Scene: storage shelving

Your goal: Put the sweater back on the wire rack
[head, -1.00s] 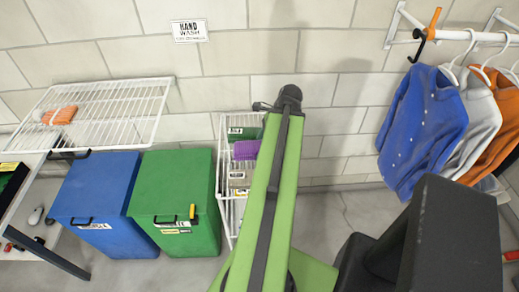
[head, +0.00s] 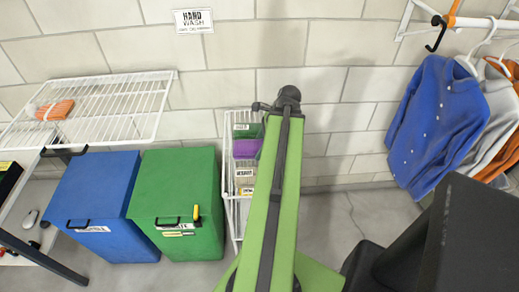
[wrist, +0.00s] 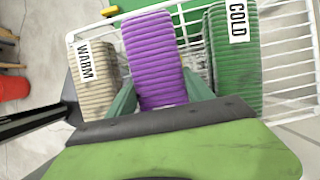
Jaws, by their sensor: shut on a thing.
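A purple ribbed bundle, which looks like the folded sweater (wrist: 155,62), is between the pale green fingers of my gripper (wrist: 160,98) in the wrist view. My gripper is shut on it. It also shows as a purple patch in the head view (head: 246,149), left of my arm. The white wire rack (head: 229,205) stands against the wall; its wires (wrist: 285,62) show around the bundle in the wrist view. I cannot tell whether the sweater touches the rack. My green arm hides the gripper in the head view.
A beige bundle marked WARM (wrist: 98,80) lies left of the sweater and a green one marked COLD (wrist: 232,70) right, both close. A blue bin (head: 92,205) and green bin (head: 175,200) stand left of the rack. Clothes (head: 435,125) hang at right.

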